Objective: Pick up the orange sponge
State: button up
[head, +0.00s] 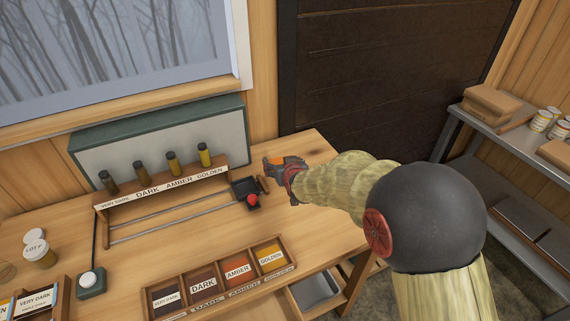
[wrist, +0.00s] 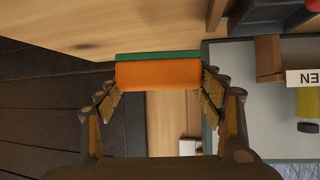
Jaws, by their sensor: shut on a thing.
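The orange sponge (wrist: 158,76) has a green layer along one long side. In the wrist view it sits between the fingertips of my gripper (wrist: 160,88), one finger against each end. My gripper is shut on it. In the head view my gripper (head: 276,168) is over the back right part of the wooden table, and a small orange patch of the sponge (head: 279,160) shows between its dark fingers. The rest of the sponge is hidden there. I cannot tell whether it touches the table.
A small black tray (head: 240,187) with a red ball (head: 253,199) is just left of my gripper. A rack of syrup bottles (head: 162,193) stands further left. A labelled wooden box (head: 220,293) lies in front. A dark wall (head: 380,70) rises behind; a grey shelf (head: 500,145) is right.

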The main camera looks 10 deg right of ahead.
jog(key=s+a+r+p, duration=0.4)
jog(key=s+a+r, duration=0.2)
jog(key=s+a, duration=0.1)
jog(key=shift+v, duration=0.8)
